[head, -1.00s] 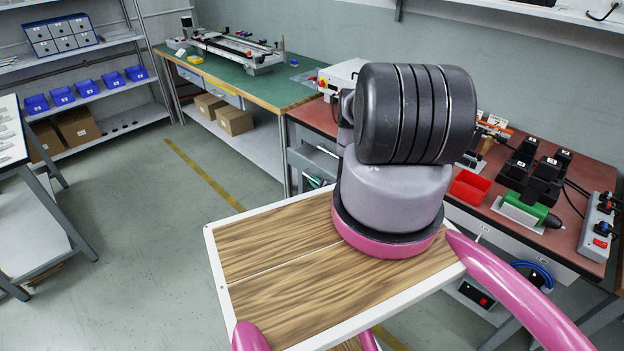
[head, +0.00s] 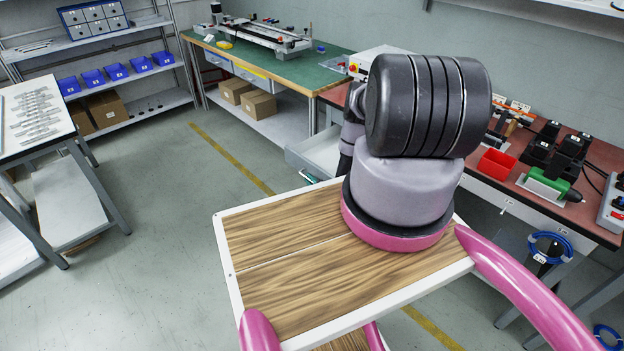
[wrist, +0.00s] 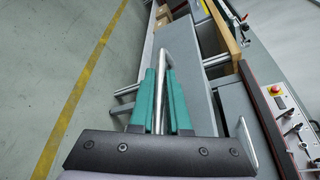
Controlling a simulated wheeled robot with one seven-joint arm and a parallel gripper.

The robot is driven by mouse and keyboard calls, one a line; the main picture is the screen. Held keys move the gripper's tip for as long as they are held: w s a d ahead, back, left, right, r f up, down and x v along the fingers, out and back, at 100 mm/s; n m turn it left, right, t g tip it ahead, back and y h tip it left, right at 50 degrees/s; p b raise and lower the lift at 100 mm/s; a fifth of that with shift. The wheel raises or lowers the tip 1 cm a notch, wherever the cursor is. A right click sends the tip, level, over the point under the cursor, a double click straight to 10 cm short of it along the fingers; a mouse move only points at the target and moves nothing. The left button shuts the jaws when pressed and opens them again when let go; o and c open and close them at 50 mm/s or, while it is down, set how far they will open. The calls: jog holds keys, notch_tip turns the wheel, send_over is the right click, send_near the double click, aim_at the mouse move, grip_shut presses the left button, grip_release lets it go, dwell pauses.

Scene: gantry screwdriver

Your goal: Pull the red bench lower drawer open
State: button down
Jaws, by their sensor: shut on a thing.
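The red bench (head: 608,155) runs along the right wall, partly hidden behind my arm. Its lower drawer (head: 318,150) stands out from the bench left of my arm, with the pale inside showing from above. In the wrist view my gripper (wrist: 162,80) has its green fingers shut on the bar handle (wrist: 167,60) of the lower drawer. The grey drawer front (wrist: 190,50) lies just beside the fingers. A second bar handle (wrist: 248,145), to the right, sits on the upper drawer. In the head view my arm hides most of the gripper.
A green-topped bench (head: 345,75) with cardboard boxes (head: 258,105) below adjoins the red bench on the left. A shelf rack (head: 125,75) and a white-topped table (head: 40,115) stand at the left. The floor between, with a yellow line (head: 230,155), is clear.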

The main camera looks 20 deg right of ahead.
jog(key=shift+s+f, duration=0.1)
jog(key=c, duration=0.9)
grip_release()
jog(key=v, duration=1)
jog(key=shift+s, duration=0.35)
